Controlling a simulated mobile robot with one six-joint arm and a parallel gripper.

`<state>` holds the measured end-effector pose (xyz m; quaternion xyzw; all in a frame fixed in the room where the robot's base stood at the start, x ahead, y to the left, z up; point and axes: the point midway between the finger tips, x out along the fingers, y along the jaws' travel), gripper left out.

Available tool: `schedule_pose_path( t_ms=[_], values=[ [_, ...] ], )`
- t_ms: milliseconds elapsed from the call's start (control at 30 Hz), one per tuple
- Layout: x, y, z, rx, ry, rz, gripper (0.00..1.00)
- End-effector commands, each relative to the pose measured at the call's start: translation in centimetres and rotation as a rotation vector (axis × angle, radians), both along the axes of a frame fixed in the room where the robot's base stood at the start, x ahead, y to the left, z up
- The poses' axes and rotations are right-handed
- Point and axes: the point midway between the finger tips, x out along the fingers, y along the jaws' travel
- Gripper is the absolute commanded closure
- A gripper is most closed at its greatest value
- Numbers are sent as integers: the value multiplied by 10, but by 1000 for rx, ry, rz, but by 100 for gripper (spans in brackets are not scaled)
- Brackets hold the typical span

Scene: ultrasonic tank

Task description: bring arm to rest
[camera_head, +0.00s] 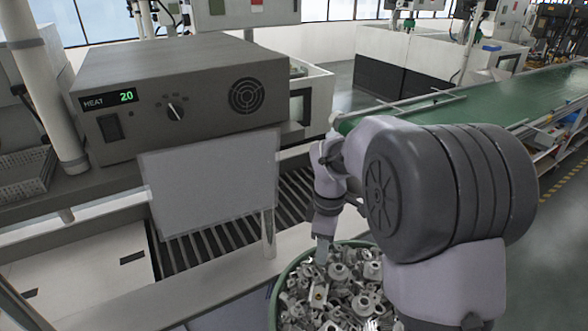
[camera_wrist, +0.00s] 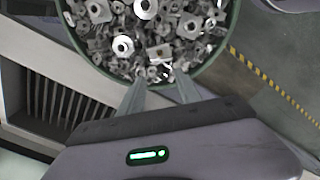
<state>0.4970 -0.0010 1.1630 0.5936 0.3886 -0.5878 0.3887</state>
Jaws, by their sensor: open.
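My gripper shows in the wrist view (camera_wrist: 160,88), its two fingers apart with nothing between them. It is over the near rim of a round green bin (camera_wrist: 225,50) full of loose grey metal parts (camera_wrist: 150,35). In the head view my arm reaches forward and down, and my gripper (camera_head: 322,250) points down at the left side of the bin (camera_head: 275,285). The metal parts (camera_head: 335,290) fill the bin; my arm hides its right side.
A grey heater unit (camera_head: 180,90) reading 20 stands behind a tilted grey panel (camera_head: 212,185). A slatted grate (camera_head: 215,240) lies beside the bin. A green conveyor (camera_head: 500,92) runs at the back right. Open floor (camera_head: 555,240) lies at right.

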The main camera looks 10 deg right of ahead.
Motion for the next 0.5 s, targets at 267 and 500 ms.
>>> schedule_pose_path(
  t_ms=[267,500],
  values=[
    [-128,22,27,208,-223,-811,59],
    [-227,38,-10,487,-271,-1409,59]
  ],
)
